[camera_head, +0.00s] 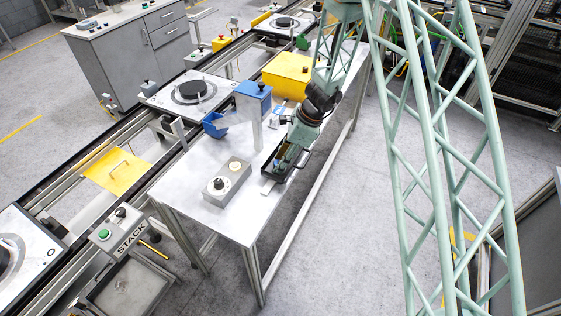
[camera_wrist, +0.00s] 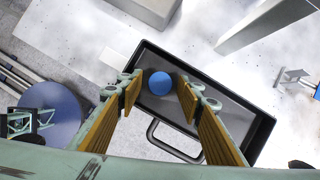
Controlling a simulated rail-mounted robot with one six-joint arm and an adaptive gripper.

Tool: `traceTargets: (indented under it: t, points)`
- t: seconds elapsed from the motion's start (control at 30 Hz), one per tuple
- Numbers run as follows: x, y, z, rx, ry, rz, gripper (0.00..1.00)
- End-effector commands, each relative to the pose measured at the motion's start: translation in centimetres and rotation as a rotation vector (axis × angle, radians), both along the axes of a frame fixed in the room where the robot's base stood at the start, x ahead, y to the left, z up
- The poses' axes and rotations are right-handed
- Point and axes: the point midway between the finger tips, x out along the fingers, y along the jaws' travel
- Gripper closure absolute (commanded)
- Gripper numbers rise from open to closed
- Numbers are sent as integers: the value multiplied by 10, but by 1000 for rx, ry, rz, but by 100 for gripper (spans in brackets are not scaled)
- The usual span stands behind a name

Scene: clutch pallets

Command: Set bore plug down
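The bore plug shows in the wrist view as a round blue end (camera_wrist: 160,83) over the floor of a dark shallow tray (camera_wrist: 262,128) with a loop handle. My gripper (camera_wrist: 158,97) has its two orange-padded fingers on either side of the plug, with a visible gap on each side. The plug's lower part is hidden, so I cannot tell whether it touches the tray floor. In the head view my gripper (camera_head: 281,160) points down into the tray (camera_head: 296,171) near the front edge of the white table; the fingers are hard to make out there.
A grey box with a black knob (camera_head: 228,181) stands left of the tray on the table (camera_head: 235,222). A grey post (camera_head: 256,130), a blue bin (camera_head: 214,124) and a yellow box (camera_head: 288,75) stand farther back. A conveyor runs along the left side. The table's near-left corner is clear.

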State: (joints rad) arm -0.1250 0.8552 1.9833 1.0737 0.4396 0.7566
Motion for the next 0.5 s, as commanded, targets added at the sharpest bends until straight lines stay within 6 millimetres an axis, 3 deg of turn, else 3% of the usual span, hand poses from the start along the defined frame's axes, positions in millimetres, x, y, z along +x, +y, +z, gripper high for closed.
traceTargets:
  t: [0.5]
  points:
    - [-1,-19,47,0,-1,0,66]
